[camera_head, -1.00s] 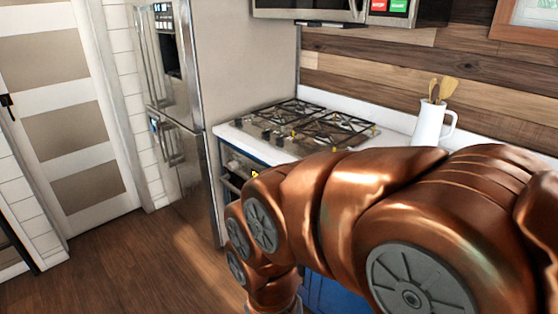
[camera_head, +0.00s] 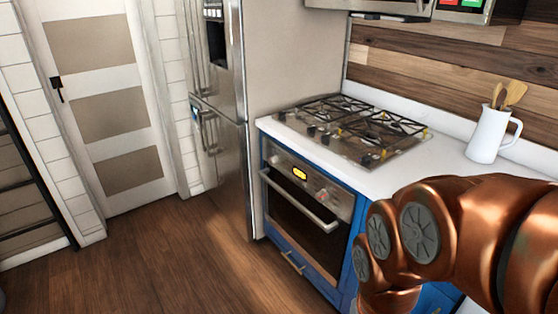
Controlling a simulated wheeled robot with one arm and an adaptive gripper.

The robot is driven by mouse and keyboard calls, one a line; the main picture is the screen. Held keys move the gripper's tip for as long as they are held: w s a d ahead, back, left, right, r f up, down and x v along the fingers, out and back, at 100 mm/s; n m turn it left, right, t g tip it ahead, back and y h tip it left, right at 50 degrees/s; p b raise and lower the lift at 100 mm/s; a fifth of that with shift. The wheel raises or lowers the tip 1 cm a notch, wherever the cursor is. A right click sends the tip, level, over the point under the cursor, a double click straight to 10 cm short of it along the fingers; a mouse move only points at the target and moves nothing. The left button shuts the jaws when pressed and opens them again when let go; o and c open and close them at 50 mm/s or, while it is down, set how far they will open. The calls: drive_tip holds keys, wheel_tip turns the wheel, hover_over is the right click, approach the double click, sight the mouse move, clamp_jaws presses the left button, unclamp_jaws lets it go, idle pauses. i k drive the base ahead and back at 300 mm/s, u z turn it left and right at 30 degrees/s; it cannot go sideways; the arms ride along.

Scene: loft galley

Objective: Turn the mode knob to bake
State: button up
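The oven (camera_head: 300,222) is set into the blue cabinets below the counter. Its front panel carries a lit yellow display (camera_head: 299,174) and small knobs (camera_head: 325,196) to the right of it. Which knob is the mode knob, and how it is set, is too small to tell. The oven door is shut, with a long bar handle (camera_head: 296,203) across its top. My copper arm fills the lower right and is apart from the panel in the picture. My gripper is out of view.
A gas cooktop (camera_head: 355,128) with its own knobs sits on the white counter. A white pitcher (camera_head: 487,137) with wooden utensils stands at the right. A steel fridge (camera_head: 222,120) is left of the oven. The wooden floor (camera_head: 170,262) in front is clear.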

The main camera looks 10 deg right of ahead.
sight(273, 160)
drive_tip(key=k, duration=0.65)
drive_tip(key=u, duration=0.65)
drive_tip(key=i, duration=0.7)
drive_tip(key=u, duration=0.8)
drive_tip(key=i, duration=1.7)
drive_tip(key=z, duration=0.6)
